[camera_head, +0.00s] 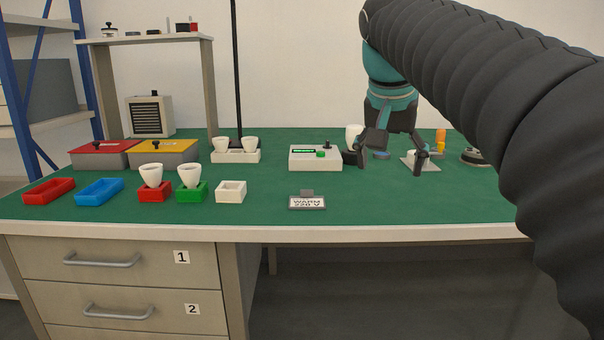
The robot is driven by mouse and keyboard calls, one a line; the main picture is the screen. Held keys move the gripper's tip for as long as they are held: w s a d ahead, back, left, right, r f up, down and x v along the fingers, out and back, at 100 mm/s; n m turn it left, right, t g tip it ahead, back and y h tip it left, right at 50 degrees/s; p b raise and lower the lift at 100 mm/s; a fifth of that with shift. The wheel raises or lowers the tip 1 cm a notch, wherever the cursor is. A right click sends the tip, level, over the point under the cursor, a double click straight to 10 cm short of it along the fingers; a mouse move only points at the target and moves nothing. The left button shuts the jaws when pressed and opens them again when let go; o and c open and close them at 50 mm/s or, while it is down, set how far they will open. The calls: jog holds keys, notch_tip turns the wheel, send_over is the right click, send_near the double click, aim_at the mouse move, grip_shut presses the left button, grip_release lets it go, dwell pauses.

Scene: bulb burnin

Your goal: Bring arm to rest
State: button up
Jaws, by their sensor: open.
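My gripper (391,170) hangs fingers down over the right half of the green bench (400,205), at the end of my teal and black arm. Its two dark fingers are spread apart with nothing between them. A white bulb (354,132) stands just left of the gripper, by a dark base beside the white box with a green display (315,158). The left finger partly overlaps that base, and I cannot tell whether they touch. A small pale plate (408,162) with an upright part shows behind the right finger.
White bulbs stand in the red holder (154,195), green holder (192,194) and white rack (236,157). The small white box (230,191) looks empty. A sign (307,203) reads "WARM 220 V". Orange pieces (440,136) stand right. The front right bench is clear.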

jog(key=s+f+n+y, duration=0.1)
jog(key=s+f+n, duration=0.1)
jog(key=s+f, duration=0.8)
jog(key=s+d+f+n+t, duration=0.1)
jog(key=s+f+n, duration=0.1)
jog(key=s+f, duration=0.8)
notch_tip(320, 180, down, 6)
jog(key=shift+d+r+n+y+p, duration=0.15)
jog(key=shift+n+y+p, duration=0.15)
jog(key=shift+y+p, duration=0.15)
jog(key=shift+s, duration=0.1)
